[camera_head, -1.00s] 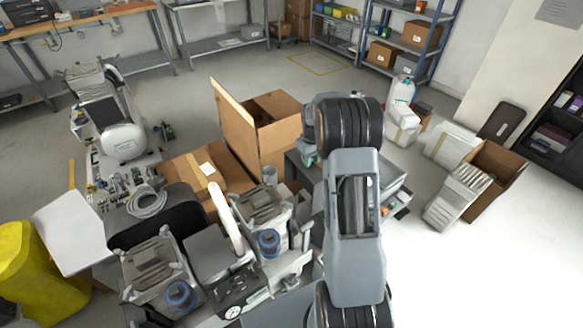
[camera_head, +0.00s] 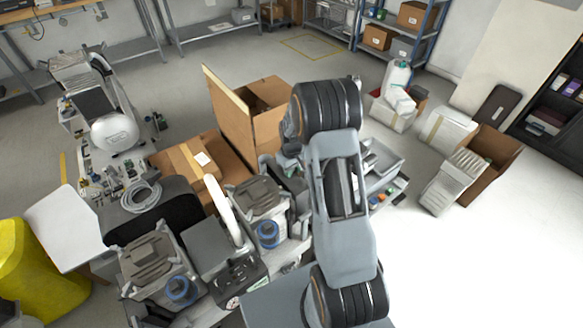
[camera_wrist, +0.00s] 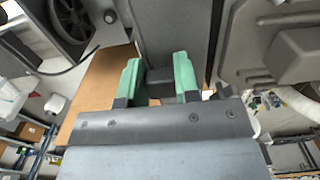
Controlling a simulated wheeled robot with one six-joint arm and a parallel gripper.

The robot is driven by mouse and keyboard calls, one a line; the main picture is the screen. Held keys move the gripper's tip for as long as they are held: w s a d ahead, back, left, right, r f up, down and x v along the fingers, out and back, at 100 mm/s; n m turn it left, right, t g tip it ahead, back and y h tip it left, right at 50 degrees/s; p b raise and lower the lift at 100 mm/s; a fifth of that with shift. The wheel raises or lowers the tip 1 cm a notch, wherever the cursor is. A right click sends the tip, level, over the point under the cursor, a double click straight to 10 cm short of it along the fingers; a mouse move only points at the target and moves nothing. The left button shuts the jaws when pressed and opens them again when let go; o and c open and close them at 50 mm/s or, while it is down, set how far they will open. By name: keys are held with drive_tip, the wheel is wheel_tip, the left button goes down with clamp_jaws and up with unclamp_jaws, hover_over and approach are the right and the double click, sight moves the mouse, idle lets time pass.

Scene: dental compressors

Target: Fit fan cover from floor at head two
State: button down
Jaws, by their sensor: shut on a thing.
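In the wrist view, my gripper (camera_wrist: 158,82) has its two green finger pads closed on a dark grey piece (camera_wrist: 172,35), which looks like the fan cover. Most of the piece runs out of the top of the picture. A black fan (camera_wrist: 72,18) in a dark housing is at the upper left, and a grey ribbed head casing (camera_wrist: 285,45) is at the right. In the head view, the compressor has two grey heads, one at the left (camera_head: 148,258) and one nearer my arm (camera_head: 258,197). There my arm hides the gripper and the held piece.
A tall open carton (camera_head: 240,125) and a flatter carton (camera_head: 190,165) stand behind the compressor. A grey tray (camera_head: 380,165) is beyond my arm to the right. A second compressor (camera_head: 115,130) is at the left, near a yellow bin (camera_head: 35,270).

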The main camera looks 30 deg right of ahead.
wheel_tip(320, 180, down, 15)
drive_tip(key=b, duration=0.9)
drive_tip(key=shift+r+b, duration=0.15)
drive_tip(key=shift+b, duration=0.15)
idle(0.7)
drive_tip(key=shift+f, duration=0.25)
idle(1.1)
drive_tip(key=shift+c, duration=1.4)
unclamp_jaws()
drive_tip(key=shift+s, duration=0.1)
drive_tip(key=shift+r, duration=0.1)
drive_tip(key=shift+r+p, duration=2.15)
drive_tip(key=shift+r, duration=1.25)
